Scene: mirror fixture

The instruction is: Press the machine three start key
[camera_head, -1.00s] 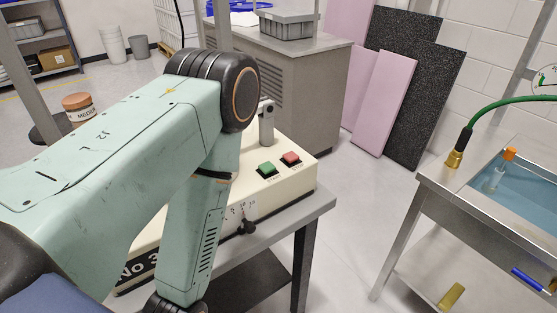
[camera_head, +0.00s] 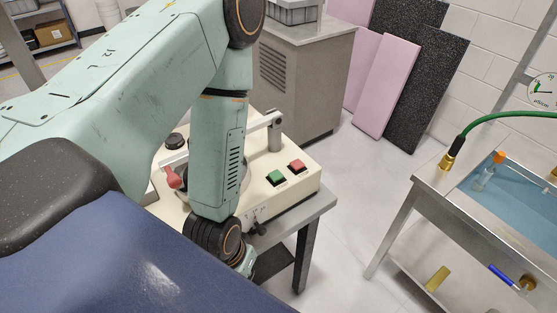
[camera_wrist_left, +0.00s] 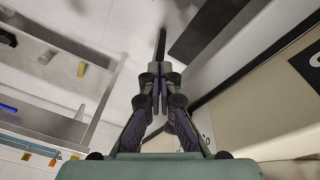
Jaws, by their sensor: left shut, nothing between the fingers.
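The cream machine (camera_head: 296,192) stands on a grey metal table, partly hidden by my left arm. On its top, near the right end, are a green key (camera_head: 277,177) and a red key (camera_head: 297,166); their labels are too small to read. My left gripper is shut and empty in the left wrist view (camera_wrist_left: 160,98). It is beside the machine's front, whose cream panel (camera_wrist_left: 260,100) fills the right of that view. In the head view my forearm and wrist hang down in front of the machine, left of the keys, and the fingers are hidden. My right gripper is not seen.
A steel sink bench (camera_head: 410,200) with a green hose stands at the right. Floor between is clear.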

